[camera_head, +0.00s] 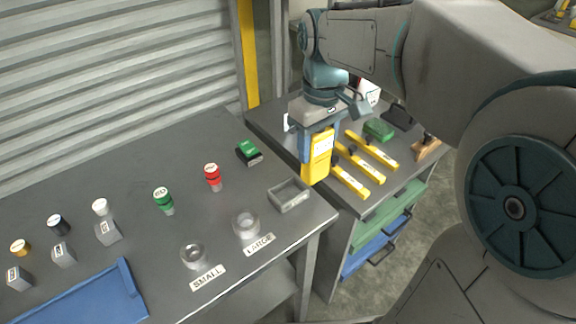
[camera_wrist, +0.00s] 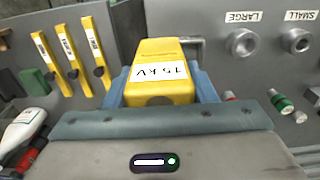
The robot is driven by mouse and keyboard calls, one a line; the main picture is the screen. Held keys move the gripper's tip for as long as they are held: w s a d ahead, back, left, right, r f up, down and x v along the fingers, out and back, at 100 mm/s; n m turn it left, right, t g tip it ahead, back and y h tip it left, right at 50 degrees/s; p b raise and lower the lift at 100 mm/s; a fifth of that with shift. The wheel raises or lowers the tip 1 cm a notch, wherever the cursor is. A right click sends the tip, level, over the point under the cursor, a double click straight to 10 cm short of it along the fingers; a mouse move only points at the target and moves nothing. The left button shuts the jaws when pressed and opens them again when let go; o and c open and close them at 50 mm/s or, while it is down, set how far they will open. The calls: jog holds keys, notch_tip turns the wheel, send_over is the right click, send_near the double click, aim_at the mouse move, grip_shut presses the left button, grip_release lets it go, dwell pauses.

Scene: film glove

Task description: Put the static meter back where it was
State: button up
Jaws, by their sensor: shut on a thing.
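The static meter is a yellow box with a white label, hanging upright in my gripper (camera_head: 318,146) in the head view. The static meter (camera_head: 317,168) appears near the seam between the grey bench and the drawer cabinet; its height above them is hard to tell. In the wrist view the static meter (camera_wrist: 160,85) shows its "15 kV" label between the two blue fingers of my gripper (camera_wrist: 160,92). The fingers are shut on its sides.
The cabinet top holds several yellow bars (camera_head: 367,165) and a brush (camera_head: 427,147).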

jog(key=a+f, duration=0.3)
jog(key=a, duration=0.2)
jog(key=shift+w+a, duration=0.2)
jog(key=shift+w, duration=0.1)
jog(key=shift+f, duration=2.2)
jog(key=o, duration=1.1)
notch_tip(320, 180, up, 12)
jog(key=s+d+f+m+t, duration=0.1)
jog(key=s+d+f+m, duration=0.1)
jog(key=s+d+f, duration=0.1)
jog(key=s+d+f+m+t, duration=0.1)
jog(key=s+d+f+m, duration=0.1)
jog(key=s+d+f, duration=0.2)
jog(key=s+d+f+m+p, duration=0.1)
jog(key=s+d+f+m, duration=0.2)
jog(key=s+d, duration=0.1)
jog(key=shift+s+d+f+t, duration=0.4)
